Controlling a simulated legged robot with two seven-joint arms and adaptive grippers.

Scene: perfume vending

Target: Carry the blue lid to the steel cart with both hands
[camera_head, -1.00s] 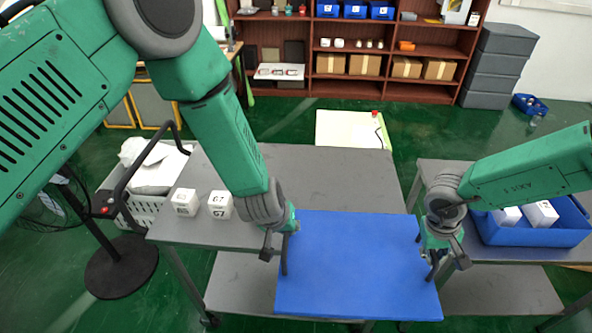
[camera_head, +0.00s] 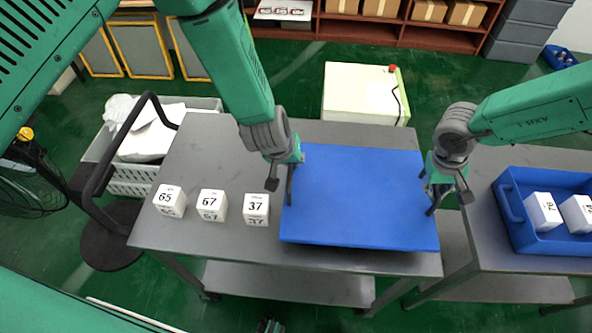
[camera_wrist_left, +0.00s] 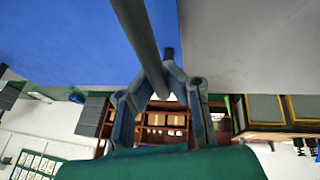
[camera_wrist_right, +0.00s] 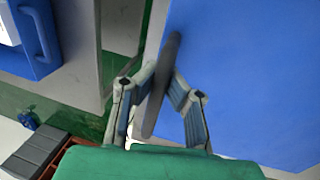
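The blue lid (camera_head: 358,195) is a flat rectangular panel. It lies level over the right part of the grey steel cart (camera_head: 205,160), its right side by the cart's right edge. Whether it rests on the top or hangs just above is unclear.
White numbered boxes (camera_head: 212,203) stand on the cart left of the lid. A second grey table (camera_head: 485,225) on the right holds a blue crate (camera_head: 560,240) with white boxes. A white basket (camera_head: 135,182), a black fan (camera_head: 30,180) and a pale cabinet (camera_head: 350,95) stand nearby.

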